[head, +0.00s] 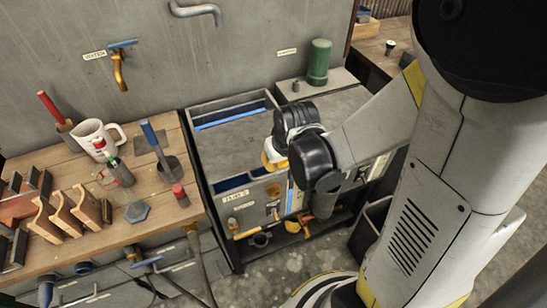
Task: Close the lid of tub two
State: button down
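A grey tub unit (233,205) stands at the centre, its front label seeming to end in a 2. Its top has a narrow blue-edged opening near the front and another blue-edged opening at the back. A flat grey panel (238,142) lies between these openings. I cannot tell for certain whether this panel is the lid. My arm reaches in from the right, its black joints over the right part of the unit, hiding some of the top and front. The fingers of my gripper do not show, and I see nothing held.
A wooden bench (85,178) on the left holds a white mug (97,136), wooden blocks and tools. A green cylinder (319,61) stands behind the unit. Pipes and valves (305,221) project at its front. Concrete floor (275,266) is open in front.

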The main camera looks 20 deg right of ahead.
aim_at(278, 171)
notch_tip(278, 171, down, 8)
jog(key=s+b, duration=0.1)
jog(key=b, duration=0.4)
jog(key=shift+s+r+b, duration=0.15)
jog(key=shift+s+b, duration=0.05)
jog(key=shift+b, duration=0.15)
jog(key=shift+r, duration=0.1)
jog(key=r+p, duration=0.1)
jog(key=r, duration=0.1)
jog(key=w+r+p, duration=0.1)
jog(key=r+p, duration=0.1)
jog(key=s+a+r+t+p, duration=0.1)
jog(key=s+r, duration=0.4)
jog(key=r, duration=0.4)
jog(key=s+a+r+t+p, duration=0.1)
jog(key=s+r+t+p, duration=0.1)
jog(key=s+r, duration=0.3)
notch_tip(278, 171, up, 4)
jog(key=shift+a+r, duration=0.1)
jog(key=shift+a, duration=0.1)
